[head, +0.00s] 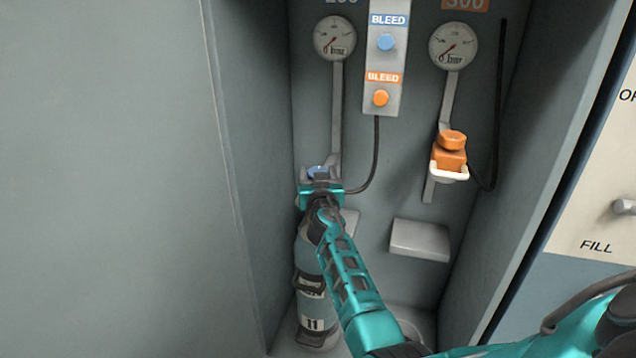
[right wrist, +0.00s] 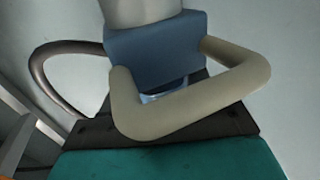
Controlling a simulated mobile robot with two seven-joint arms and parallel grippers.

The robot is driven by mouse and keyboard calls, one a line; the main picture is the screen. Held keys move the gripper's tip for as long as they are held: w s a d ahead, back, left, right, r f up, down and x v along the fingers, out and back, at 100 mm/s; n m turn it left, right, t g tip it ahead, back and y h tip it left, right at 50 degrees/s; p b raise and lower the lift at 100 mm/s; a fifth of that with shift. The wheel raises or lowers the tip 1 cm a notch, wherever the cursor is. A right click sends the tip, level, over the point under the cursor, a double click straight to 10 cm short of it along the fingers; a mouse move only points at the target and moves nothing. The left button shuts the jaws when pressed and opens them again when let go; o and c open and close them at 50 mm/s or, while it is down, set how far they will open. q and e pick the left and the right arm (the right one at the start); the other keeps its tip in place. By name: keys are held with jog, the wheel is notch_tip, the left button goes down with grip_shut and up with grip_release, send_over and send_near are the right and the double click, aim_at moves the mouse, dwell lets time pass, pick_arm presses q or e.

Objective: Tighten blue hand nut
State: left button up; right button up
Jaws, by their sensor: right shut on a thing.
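The blue hand nut (head: 318,171) is at the lower end of the left gauge's pipe in the head view, mostly hidden by my right gripper (head: 320,180). The gripper is shut on it, its fingers on either side. The right wrist view shows the dark fingers of my right gripper (right wrist: 165,122), a blue block (right wrist: 157,48) and a beige U-shaped yoke (right wrist: 195,108) in front of the block. A little shiny blue shows between the fingers behind the yoke. My left gripper is not in view.
A cylinder marked 11 (head: 312,290) stands below my right gripper. An orange nut and block with a white yoke (head: 450,160) hang at right. A bleed panel (head: 386,60) sits between two gauges. Cabinet walls close in both sides; a grey ledge (head: 420,240) juts out.

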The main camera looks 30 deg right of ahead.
jog(key=h+b, duration=0.1)
jog(key=b, duration=0.1)
jog(key=m+g+h+b, duration=0.1)
jog(key=shift+w+f+b, duration=0.1)
jog(key=shift+f+b, duration=0.3)
jog(key=shift+r+m+g+h+b, duration=0.1)
jog(key=shift+m+g+h+b, duration=0.3)
jog(key=shift+m+h+b, duration=0.15)
jog(key=shift+r+m+g+h, duration=0.35)
jog(key=shift+m+g+h, duration=0.3)
jog(key=shift+g+h, duration=0.1)
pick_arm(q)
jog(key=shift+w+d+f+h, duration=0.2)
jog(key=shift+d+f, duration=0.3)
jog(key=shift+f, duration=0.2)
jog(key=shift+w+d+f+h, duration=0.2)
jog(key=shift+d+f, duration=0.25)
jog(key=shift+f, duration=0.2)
pick_arm(e)
jog(key=shift+a+m+g+h, duration=0.1)
jog(key=shift+m+g+h, duration=0.9)
jog(key=shift+g, duration=0.45)
jog(key=shift+m+g+h, duration=0.8)
jog(key=shift+m+g, duration=0.4)
jog(key=shift+g, duration=0.2)
jog(key=shift+m+g, duration=0.3)
jog(key=shift+g, duration=0.2)
jog(key=o, duration=1)
jog(key=shift+c, duration=0.2)
